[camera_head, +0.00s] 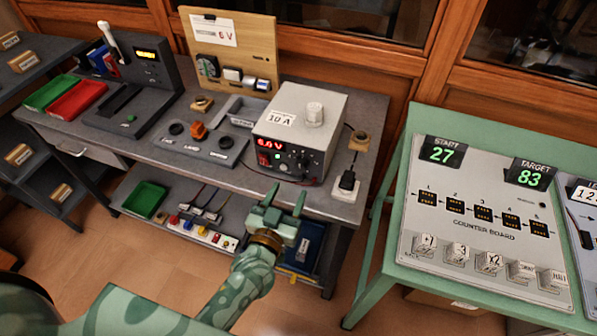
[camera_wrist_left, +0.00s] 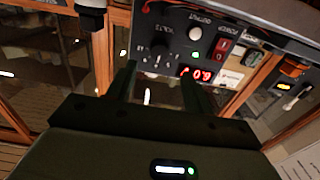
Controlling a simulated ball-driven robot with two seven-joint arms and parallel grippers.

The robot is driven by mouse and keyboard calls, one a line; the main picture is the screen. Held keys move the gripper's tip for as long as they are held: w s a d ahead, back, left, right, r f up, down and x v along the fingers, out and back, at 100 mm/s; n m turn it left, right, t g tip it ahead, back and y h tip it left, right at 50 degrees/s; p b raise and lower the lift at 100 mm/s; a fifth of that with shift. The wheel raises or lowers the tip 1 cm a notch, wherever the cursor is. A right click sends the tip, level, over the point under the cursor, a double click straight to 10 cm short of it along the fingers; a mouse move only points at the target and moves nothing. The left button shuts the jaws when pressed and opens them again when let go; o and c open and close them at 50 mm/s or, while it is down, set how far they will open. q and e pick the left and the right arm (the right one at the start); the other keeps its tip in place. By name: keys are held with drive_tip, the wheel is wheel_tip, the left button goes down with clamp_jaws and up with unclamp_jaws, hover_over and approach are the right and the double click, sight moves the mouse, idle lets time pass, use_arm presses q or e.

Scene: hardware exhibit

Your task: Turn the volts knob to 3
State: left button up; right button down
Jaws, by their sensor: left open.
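The grey power supply (camera_head: 300,125) stands on the dark bench, with a red lit display (camera_head: 271,143) that appears to read 6.0 V. Its dark volts knob (camera_head: 303,161) is on the front panel. In the left wrist view the panel is upside down, and the knob (camera_wrist_left: 158,46) shows beside the VOLTS label. My left gripper (camera_head: 285,197) is open and empty in front of and below the panel. In the left wrist view, the gripper's fingertips (camera_wrist_left: 160,74) are spread on either side of the knob's line, apparently short of it. The knob's pointer is too small to read. My right gripper is not in view.
A black plug (camera_head: 347,181) and cable sit at the bench's right end. A panel with two dark knobs (camera_head: 200,143) lies left of the supply. A lower shelf holds a green bin (camera_head: 145,200). A green table with the counter board (camera_head: 480,225) stands at right.

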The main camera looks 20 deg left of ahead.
sight(300, 168)
use_arm(q)
drive_tip(key=w+b, duration=0.1)
drive_tip(key=w, duration=0.6)
drive_tip(key=shift+w+d, duration=0.15)
drive_tip(key=shift+w, duration=0.1)
drive_tip(key=shift+c, duration=0.3)
drive_tip(key=c, duration=0.9)
